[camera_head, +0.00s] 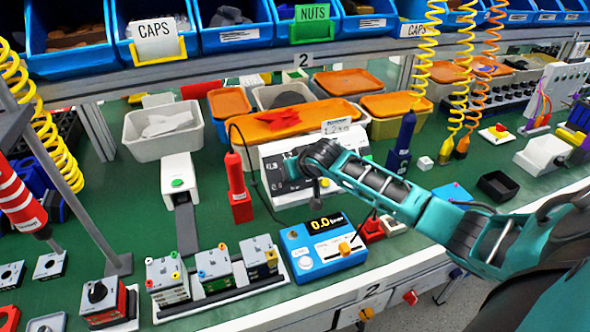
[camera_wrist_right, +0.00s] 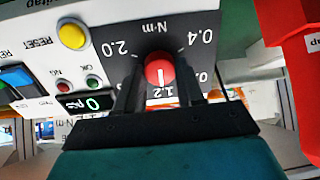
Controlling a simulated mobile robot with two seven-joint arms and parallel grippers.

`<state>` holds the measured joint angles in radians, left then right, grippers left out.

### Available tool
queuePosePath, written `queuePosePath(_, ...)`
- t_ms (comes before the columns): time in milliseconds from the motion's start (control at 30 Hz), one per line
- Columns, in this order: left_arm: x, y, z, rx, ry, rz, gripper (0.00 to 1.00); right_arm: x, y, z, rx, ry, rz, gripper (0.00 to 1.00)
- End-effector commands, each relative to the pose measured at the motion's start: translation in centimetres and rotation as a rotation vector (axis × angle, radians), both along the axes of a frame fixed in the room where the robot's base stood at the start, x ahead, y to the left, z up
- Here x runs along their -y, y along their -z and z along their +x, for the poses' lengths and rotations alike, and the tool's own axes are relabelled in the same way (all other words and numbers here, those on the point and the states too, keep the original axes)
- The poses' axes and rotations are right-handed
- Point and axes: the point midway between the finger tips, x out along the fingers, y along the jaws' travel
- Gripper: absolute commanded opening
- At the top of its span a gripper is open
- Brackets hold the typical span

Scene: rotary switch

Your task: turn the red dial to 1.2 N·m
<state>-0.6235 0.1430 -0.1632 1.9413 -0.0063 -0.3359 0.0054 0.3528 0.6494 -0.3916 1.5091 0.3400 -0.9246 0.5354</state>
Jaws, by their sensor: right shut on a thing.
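The red dial (camera_wrist_right: 158,70) shows in the right wrist view, on a dark scale plate (camera_wrist_right: 188,40) marked N·m. The view is turned, so the labels look upside down. The labels 2.0, 0.4 and 1.2 can be read; another is partly hidden. The dial's white line points down in the picture, towards 1.2. My right gripper (camera_wrist_right: 160,80) is shut on the dial, one finger on each side. In the head view my right gripper (camera_head: 306,172) is at the front of the white unit (camera_head: 352,152), and the dial is hidden. My left gripper is not in view.
The unit's panel has a yellow reset button (camera_wrist_right: 72,35), NG and OK lamps and a small display (camera_wrist_right: 86,104) beside the dial.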

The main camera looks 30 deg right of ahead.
Motion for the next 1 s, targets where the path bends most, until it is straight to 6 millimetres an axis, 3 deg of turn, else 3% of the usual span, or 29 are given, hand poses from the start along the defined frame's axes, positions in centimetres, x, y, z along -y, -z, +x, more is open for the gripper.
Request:
queuePosePath(133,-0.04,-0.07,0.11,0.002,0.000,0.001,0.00,-0.01,0.00,-0.01,0.000,0.000,0.000,0.07)
queuePosePath(700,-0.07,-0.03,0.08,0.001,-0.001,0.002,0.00,-0.01,-0.01,0.04,-0.023,-0.093,-0.090,0.07)
queuePosePath(733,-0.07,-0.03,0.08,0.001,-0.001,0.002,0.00,-0.01,-0.01,0.04,-0.023,-0.093,-0.090,0.40)
queuePosePath(1000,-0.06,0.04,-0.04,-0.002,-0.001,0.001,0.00,-0.02,-0.01,0.05,-0.022,-0.092,-0.090,0.63)
